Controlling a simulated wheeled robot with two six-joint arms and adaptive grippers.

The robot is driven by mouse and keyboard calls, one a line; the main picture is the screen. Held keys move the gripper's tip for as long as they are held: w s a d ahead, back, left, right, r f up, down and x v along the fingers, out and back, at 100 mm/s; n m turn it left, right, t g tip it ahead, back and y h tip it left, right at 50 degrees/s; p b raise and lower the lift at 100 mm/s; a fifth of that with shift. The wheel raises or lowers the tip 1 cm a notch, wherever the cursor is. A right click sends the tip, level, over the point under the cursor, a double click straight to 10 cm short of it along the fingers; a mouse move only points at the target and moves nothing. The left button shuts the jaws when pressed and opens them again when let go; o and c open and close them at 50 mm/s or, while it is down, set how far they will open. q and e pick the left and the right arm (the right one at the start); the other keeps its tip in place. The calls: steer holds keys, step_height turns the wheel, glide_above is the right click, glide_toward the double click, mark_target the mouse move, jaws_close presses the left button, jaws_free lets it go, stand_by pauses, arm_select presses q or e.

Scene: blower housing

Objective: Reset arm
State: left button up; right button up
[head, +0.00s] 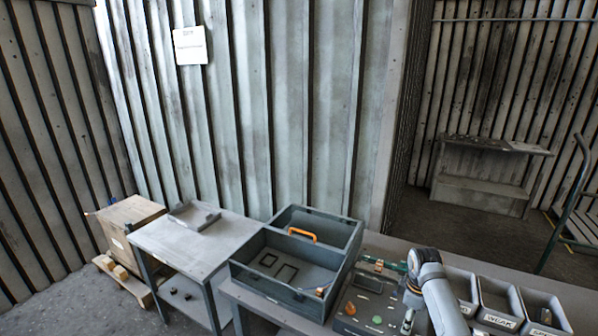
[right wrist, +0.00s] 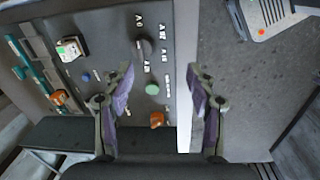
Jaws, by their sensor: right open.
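My right arm comes in at the lower right of the head view, and its gripper (head: 408,318) is over the right side of a grey control panel (head: 350,306). In the right wrist view the two fingers of the right gripper (right wrist: 162,92) stand apart with nothing between them. The panel (right wrist: 105,30) lies beyond the fingers, with a green button (right wrist: 152,89), an orange knob (right wrist: 157,119) and a dark round knob. My left gripper is not in either view.
Labelled bins (head: 498,300) stand right of my arm. A side table (head: 190,240) and a wooden crate (head: 126,222) are farther left.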

steer(key=s+a+f+m+t, duration=0.1)
steer(key=s+a+f+m, duration=0.15)
steer(key=s, duration=0.35)
steer(key=s+a+f+m+t, duration=0.1)
steer(key=s+a+f+m, duration=0.1)
steer(key=s+a+f, duration=0.3)
steer(key=s+a+r+m+t, duration=0.1)
steer(key=s+a+r+m, duration=0.1)
steer(key=s+r, duration=0.35)
steer(key=s+a+r+m, duration=0.1)
steer(key=s+r+m, duration=0.15)
steer(key=s, duration=0.65)
step_height(320, 180, down, 32)
steer(key=s+d+g+b, duration=0.1)
steer(key=s+d+b, duration=0.1)
steer(key=b, duration=0.5)
steer(key=s+f+b, duration=0.2)
steer(key=s+f, duration=0.7)
steer(key=f, duration=0.3)
steer(key=s+d+f+m+g+b, duration=0.1)
steer(key=s+f+b, duration=0.2)
steer(key=s+f, duration=0.7)
step_height(320, 180, down, 2)
steer(key=shift+d+f+b, duration=0.1)
steer(key=shift+d+b, duration=0.15)
steer(key=shift+b, duration=0.1)
steer(key=shift+s, duration=0.1)
